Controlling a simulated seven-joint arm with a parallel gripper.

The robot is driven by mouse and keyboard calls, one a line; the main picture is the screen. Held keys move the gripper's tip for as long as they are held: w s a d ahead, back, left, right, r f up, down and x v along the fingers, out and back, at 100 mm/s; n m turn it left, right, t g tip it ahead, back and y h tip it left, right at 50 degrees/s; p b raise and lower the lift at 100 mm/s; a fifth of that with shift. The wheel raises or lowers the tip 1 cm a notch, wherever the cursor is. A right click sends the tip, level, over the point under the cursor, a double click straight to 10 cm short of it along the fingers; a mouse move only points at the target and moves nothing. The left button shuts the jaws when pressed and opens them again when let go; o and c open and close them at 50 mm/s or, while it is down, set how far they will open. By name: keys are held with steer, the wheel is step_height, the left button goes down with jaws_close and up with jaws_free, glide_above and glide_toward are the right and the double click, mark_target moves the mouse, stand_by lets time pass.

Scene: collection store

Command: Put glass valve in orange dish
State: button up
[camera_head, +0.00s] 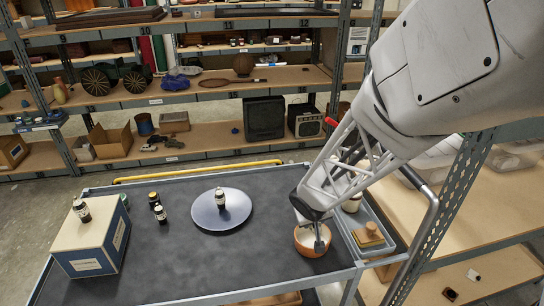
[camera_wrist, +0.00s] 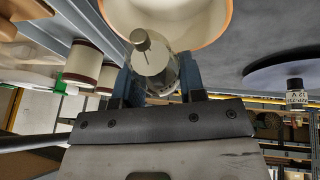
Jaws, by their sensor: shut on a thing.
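My gripper (camera_head: 317,232) reaches down over the right front of the grey cart top. In the wrist view my gripper (camera_wrist: 157,78) is shut on the glass valve (camera_wrist: 152,60), a clear piece with a pale rounded end and a small knob. The orange dish (camera_head: 306,244), a small round bowl, stands on the cart directly under the fingers. In the wrist view the cream inside of the orange dish (camera_wrist: 200,18) lies just beyond the valve. The valve overlaps the dish there; I cannot tell if they touch. In the head view the fingers hide most of the valve.
A blue-grey round plate (camera_head: 236,219) with a labelled bottle (camera_head: 220,199) on it is left of the dish. Small bottles (camera_head: 160,214) and a box (camera_head: 92,237) stand farther left. A grey tray (camera_head: 347,233) with a wooden block (camera_head: 370,233) is close on the right.

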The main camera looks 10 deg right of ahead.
mark_target(310, 239)
steer(key=shift+f, duration=1.8)
steer(key=o, duration=1)
steer(key=shift+r, duration=0.1)
steer(key=shift+r, duration=3.4)
steer(key=shift+r, duration=0.1)
